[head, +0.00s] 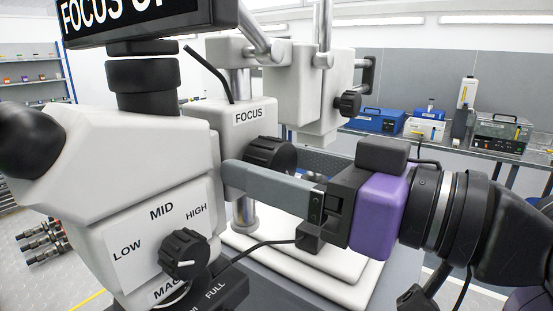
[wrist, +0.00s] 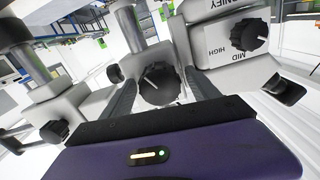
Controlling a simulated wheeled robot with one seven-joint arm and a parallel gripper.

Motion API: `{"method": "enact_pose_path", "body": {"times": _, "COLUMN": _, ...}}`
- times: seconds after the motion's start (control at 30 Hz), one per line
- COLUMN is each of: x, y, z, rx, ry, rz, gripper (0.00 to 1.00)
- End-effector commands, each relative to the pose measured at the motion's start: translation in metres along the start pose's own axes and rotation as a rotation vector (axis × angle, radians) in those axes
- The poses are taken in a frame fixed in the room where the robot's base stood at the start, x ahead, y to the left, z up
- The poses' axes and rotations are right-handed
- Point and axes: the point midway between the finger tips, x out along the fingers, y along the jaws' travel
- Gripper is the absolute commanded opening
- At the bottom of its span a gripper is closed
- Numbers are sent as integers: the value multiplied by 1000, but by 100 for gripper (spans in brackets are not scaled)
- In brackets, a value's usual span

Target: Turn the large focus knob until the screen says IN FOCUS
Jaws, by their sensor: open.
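The large focus knob (head: 270,153) is black and ribbed, on the microscope's side below a FOCUS label (head: 248,115). In the wrist view the knob (wrist: 160,86) has a white pointer line and sits between my two fingertips. My gripper (head: 234,172) is open, its grey fingers reaching in from the right in front of the knob. In the wrist view my gripper (wrist: 159,75) shows a gap on both sides of the knob; I cannot tell whether either finger touches it. The screen (head: 130,15) is cut off at the top; its text starts "FOCUS O".
A smaller magnification knob (head: 184,254) marked LOW, MID, HIGH is on the microscope's front. An eyepiece (head: 32,138) is at left. Another black knob (head: 347,104) is on the stand behind. A bench with blue instruments (head: 376,120) stands at the back right.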

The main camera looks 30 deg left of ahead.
Motion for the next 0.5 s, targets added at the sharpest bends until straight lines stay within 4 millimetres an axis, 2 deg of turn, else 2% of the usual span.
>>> {"method": "enact_pose_path", "body": {"times": 0.17, "x": 0, "y": 0, "z": 0, "rx": 0, "ry": 0, "rz": 0, "gripper": 70}}
{"method": "enact_pose_path", "body": {"times": 0.2, "x": 0, "y": 0, "z": 0, "rx": 0, "ry": 0, "rz": 0, "gripper": 66}}
{"method": "enact_pose_path", "body": {"times": 0.5, "x": 0, "y": 0, "z": 0, "rx": 0, "ry": 0, "rz": 0, "gripper": 8}}
